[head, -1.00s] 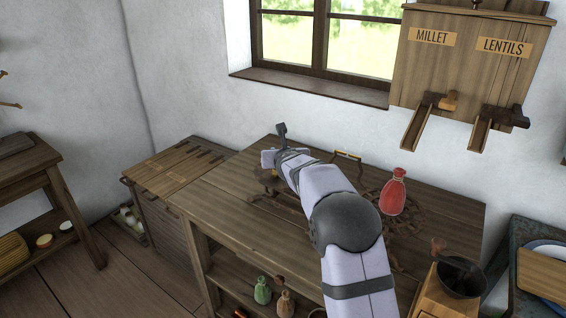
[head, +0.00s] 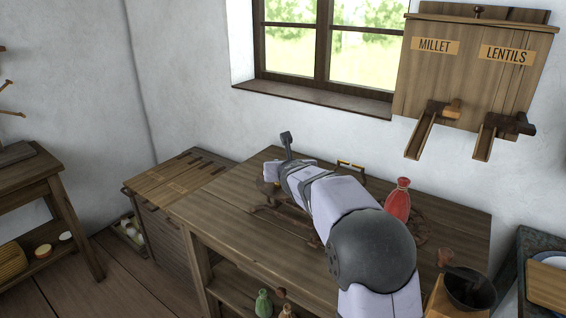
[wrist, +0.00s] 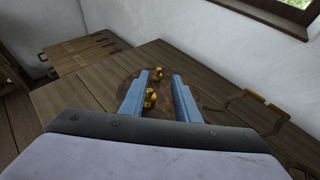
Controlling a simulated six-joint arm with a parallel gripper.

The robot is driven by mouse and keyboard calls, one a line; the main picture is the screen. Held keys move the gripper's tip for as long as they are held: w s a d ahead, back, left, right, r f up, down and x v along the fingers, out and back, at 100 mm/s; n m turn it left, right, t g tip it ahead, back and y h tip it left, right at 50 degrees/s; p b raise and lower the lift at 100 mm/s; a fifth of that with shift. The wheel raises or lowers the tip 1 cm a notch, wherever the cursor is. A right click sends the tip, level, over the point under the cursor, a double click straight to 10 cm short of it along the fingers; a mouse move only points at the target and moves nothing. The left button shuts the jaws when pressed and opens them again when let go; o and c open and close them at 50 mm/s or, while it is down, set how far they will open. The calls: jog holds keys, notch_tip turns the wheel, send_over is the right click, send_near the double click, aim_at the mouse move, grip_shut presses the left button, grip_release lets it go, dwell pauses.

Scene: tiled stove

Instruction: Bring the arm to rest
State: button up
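My gripper (wrist: 160,78) shows in the wrist view as two blue fingers, set apart with nothing clamped between them. Beyond and below them lies a round wooden plate (wrist: 212,102) with small brass pieces (wrist: 151,99) on it. In the head view my arm reaches over the wooden table (head: 225,215) toward its back left part, and the arm hides the fingers. How high the fingers are above the plate I cannot tell.
A red bottle (head: 398,198) stands right behind my arm. A grinder with a dark bowl (head: 468,288) is at the right. Millet and lentil dispensers (head: 470,70) hang on the wall. A slatted chest (head: 180,178) adjoins the table's left. The table's front left is bare.

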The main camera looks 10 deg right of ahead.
jog(key=shift+s+d+r+m+p, duration=0.15)
jog(key=shift+s+d+m+p, duration=0.15)
jog(key=shift+m, duration=0.2)
jog(key=s+d+f+m+g+h+p, duration=0.1)
jog(key=s+d+f+m+g+p, duration=0.2)
jog(key=s+m, duration=0.75)
jog(key=s+d+f+m+g+h+p, duration=0.15)
jog(key=s+d+m+g+p, duration=0.35)
jog(key=s+m, duration=0.55)
jog(key=s+a+f+m+g+y+p, duration=0.1)
jog(key=s+a+m+p, duration=0.1)
jog(key=s, duration=0.6)
jog(key=s+a+f+m+g+y+p, duration=0.1)
jog(key=s+a+m+g+p, duration=0.1)
jog(key=s+a+m, duration=0.2)
jog(key=s+a+f+m+g+y+p, duration=0.1)
jog(key=s+a+m+g+p, duration=0.1)
jog(key=s+m, duration=0.5)
jog(key=s, duration=0.5)
jog(key=shift+s+a+y, duration=0.3)
jog(key=shift+a+y, duration=0.05)
jog(key=shift+a, duration=0.05)
